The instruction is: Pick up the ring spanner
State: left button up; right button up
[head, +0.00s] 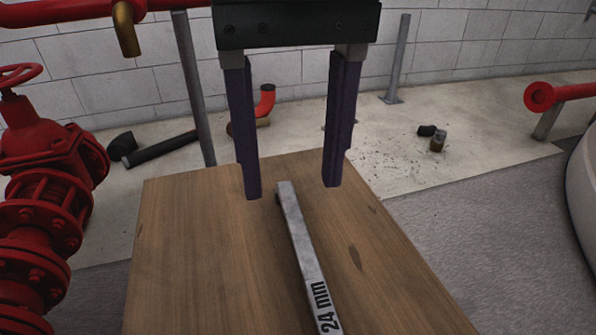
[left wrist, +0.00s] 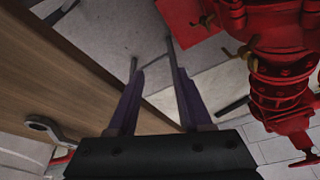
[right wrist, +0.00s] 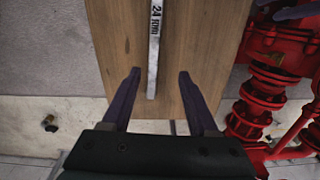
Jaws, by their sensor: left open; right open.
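The ring spanner (head: 303,250) is a grey flat bar marked "24 mm", lying on the wooden table top (head: 200,260). In the head view its far end shows and its near end runs out of the bottom edge. In the left wrist view a ring end of the spanner (left wrist: 45,126) shows at the table's edge. My right gripper (head: 292,191) is open and empty, fingers pointing down, one on each side of the spanner's far end. In the right wrist view the bar (right wrist: 153,60) lies between its fingertips. My left gripper (left wrist: 158,73) is open and empty, away from the spanner.
Red valves and pipes (head: 45,165) stand left of the table. A white block wall (head: 450,45) and grey posts (head: 193,90) are behind it. Pipe pieces (head: 165,147) lie on the floor. The table top around the spanner is clear.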

aim_at(304, 246)
jog(key=f+b, duration=0.1)
jog(key=f, duration=0.2)
jog(key=f+b, duration=0.1)
jog(key=f, duration=0.2)
jog(key=d+f+b, duration=0.1)
jog(key=f, duration=0.2)
jog(key=shift+w+f+b, duration=0.3)
jog(key=shift+w+f, duration=0.05)
jog(key=shift+f, duration=0.05)
jog(key=shift+c, duration=0.2)
grip_shut()
dwell(0.7)
